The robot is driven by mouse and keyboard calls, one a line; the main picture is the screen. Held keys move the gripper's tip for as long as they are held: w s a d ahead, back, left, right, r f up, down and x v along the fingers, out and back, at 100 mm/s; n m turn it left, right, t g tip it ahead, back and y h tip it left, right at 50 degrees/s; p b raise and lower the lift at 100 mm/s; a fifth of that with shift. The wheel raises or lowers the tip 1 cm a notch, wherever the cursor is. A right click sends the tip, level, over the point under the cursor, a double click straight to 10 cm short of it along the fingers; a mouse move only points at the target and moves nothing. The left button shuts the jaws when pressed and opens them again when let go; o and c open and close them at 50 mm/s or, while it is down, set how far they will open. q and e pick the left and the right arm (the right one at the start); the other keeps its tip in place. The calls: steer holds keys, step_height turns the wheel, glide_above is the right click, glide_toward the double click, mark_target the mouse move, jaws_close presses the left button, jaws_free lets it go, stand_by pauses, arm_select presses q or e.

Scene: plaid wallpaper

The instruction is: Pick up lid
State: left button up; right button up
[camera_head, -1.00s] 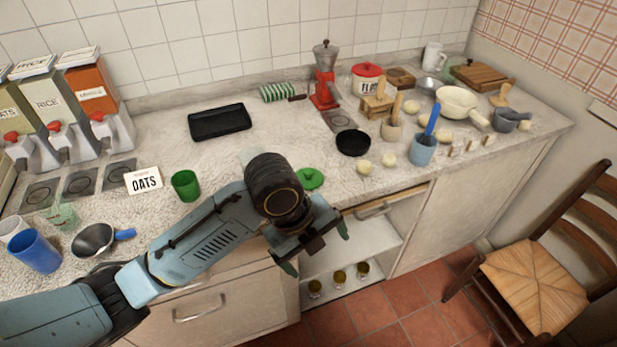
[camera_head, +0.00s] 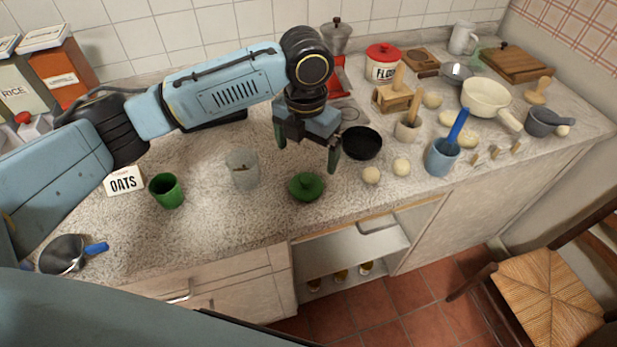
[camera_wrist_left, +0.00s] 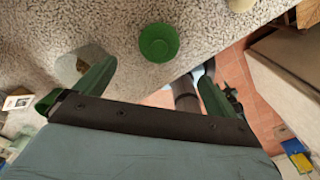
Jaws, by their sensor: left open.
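The green lid (camera_head: 306,187), round with a knob on top, lies on the counter near its front edge. My left gripper (camera_head: 306,150) is above and slightly behind it in the head view, open and empty with fingers pointing down. In the left wrist view, a round green thing that looks like the lid (camera_wrist_left: 159,42) lies just beyond the open fingers of the left gripper (camera_wrist_left: 157,78), apart from them. My right gripper is not in view.
A clear glass (camera_head: 243,170) and a green cup (camera_head: 166,190) stand left of the lid. A black pan (camera_head: 362,143) and two pale balls (camera_head: 371,175) are to its right. The flour jar (camera_head: 383,64) with a red lid stands farther back. An open cabinet (camera_head: 345,260) is below.

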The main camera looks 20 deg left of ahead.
mark_target(305, 180)
arm_select(q)
step_height(305, 180, down, 3)
steer(key=shift+s+f, duration=0.1)
steer(key=shift+f, duration=0.05)
step_height(305, 180, down, 3)
steer(key=shift+f, duration=0.1)
step_height(305, 180, down, 2)
steer(key=shift+a+f, duration=0.1)
steer(key=shift+f, duration=0.55)
steer(key=c, duration=0.9)
steer(key=shift+c, duration=0.8)
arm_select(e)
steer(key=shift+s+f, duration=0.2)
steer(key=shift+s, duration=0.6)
